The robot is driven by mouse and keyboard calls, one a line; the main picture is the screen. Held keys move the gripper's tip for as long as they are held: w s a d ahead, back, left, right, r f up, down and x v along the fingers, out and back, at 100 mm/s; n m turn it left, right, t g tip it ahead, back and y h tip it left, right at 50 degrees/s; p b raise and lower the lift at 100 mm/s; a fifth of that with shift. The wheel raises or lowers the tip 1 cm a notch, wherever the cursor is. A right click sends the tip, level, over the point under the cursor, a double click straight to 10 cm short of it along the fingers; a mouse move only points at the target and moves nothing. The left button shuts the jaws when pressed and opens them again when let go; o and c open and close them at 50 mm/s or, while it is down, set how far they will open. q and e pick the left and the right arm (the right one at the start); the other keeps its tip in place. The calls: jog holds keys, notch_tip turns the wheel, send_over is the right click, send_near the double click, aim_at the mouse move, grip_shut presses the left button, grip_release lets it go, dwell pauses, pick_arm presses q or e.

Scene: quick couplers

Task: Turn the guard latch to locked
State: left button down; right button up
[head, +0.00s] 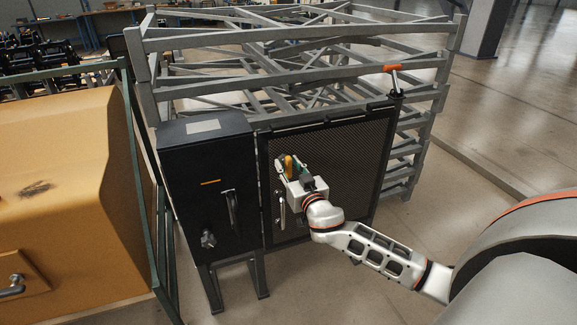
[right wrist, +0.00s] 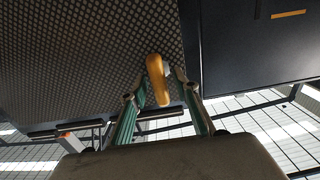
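The guard latch's yellow handle (head: 289,165) is near the upper left of the black mesh guard door (head: 345,165), close to the black cabinet. In the right wrist view the latch handle (right wrist: 157,80) stands between the fingers, its length running roughly along them. My right gripper (head: 290,170) is at the latch and partly hides it. The right gripper's fingers (right wrist: 160,88) are spread on either side of the handle, with small gaps showing; firm contact is not visible. The latch's base and any lock marking are hidden. My left gripper is not in view.
The black cabinet (head: 205,155) stands left of the door, with a lever (head: 232,208) and a knob (head: 208,239). A pull handle (head: 281,212) is below my gripper. An orange-topped handle (head: 392,68) rises at the door's upper right. A yellow machine (head: 60,170) fills the left.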

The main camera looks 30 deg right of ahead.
grip_shut()
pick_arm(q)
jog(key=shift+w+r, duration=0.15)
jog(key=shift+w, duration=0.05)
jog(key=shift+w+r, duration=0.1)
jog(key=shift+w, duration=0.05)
